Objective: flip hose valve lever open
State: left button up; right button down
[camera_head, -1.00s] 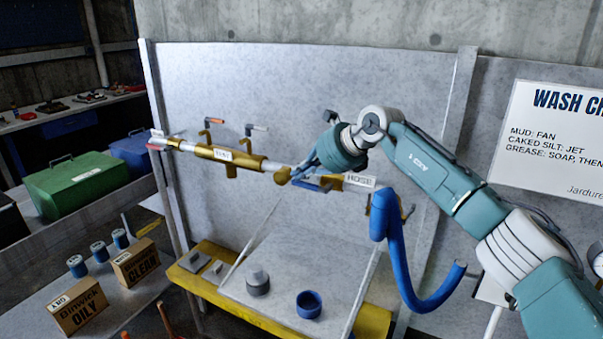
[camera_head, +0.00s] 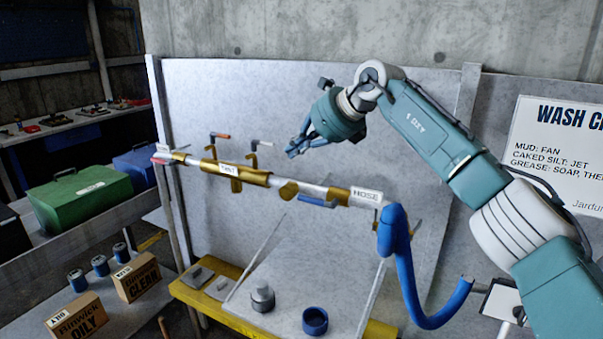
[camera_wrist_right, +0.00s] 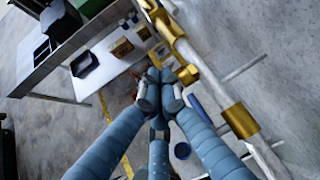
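The hose valve has a blue lever (camera_head: 313,201) under the pipe, left of the HOSE label (camera_head: 366,196). The lever lies roughly along the pipe. In the right wrist view a blue bar that looks like this lever (camera_wrist_right: 196,102) shows beside the brass fitting. My right gripper (camera_head: 291,152) is above and in front of the pipe, apart from the lever. Its fingers come together at the tips in the right wrist view (camera_wrist_right: 159,86), and nothing shows between them. My left gripper is out of view.
The pipe (camera_head: 312,189) carries brass fittings and two upright valves with orange (camera_head: 220,136) and grey (camera_head: 263,143) handles. A blue hose (camera_head: 404,270) hangs at its right end. Below is a yellow-edged bench (camera_head: 222,303) with a blue cup (camera_head: 314,320). The wall panel behind is flat.

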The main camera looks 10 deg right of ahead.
jog(key=shift+a+r, duration=0.2)
jog(key=shift+r, duration=0.4)
jog(key=shift+a+r, duration=0.15)
jog(key=shift+r, duration=0.45)
